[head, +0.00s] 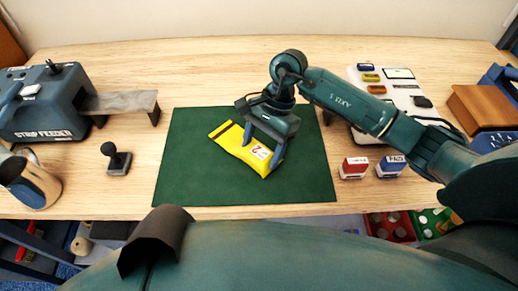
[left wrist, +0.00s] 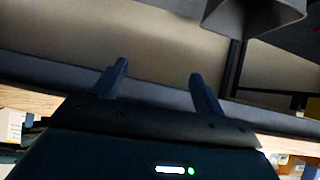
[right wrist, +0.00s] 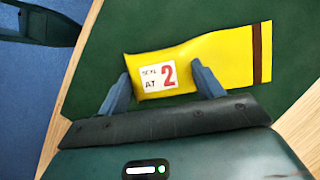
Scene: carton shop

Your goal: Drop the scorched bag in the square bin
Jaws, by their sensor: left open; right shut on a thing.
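The yellow bag (head: 232,140) lies on the green mat (head: 190,180), with a brown band across one end. In the right wrist view the bag (right wrist: 220,60) carries a white label with a red 2. My right gripper (head: 261,155) is shut on the labelled end, one finger on each side; it also shows in the right wrist view (right wrist: 161,72). My left gripper (left wrist: 158,70) is open and empty in the left wrist view, and is not seen in the head view. I cannot make out a square bin in any view.
A strip feeder (head: 45,105) and a metal jug (head: 30,178) stand at the left, with a small black-knobbed stamp (head: 117,158) near the mat. Red (head: 354,168) and blue (head: 391,166) stamps stand right of it. A brown box (head: 485,107) is at the far right.

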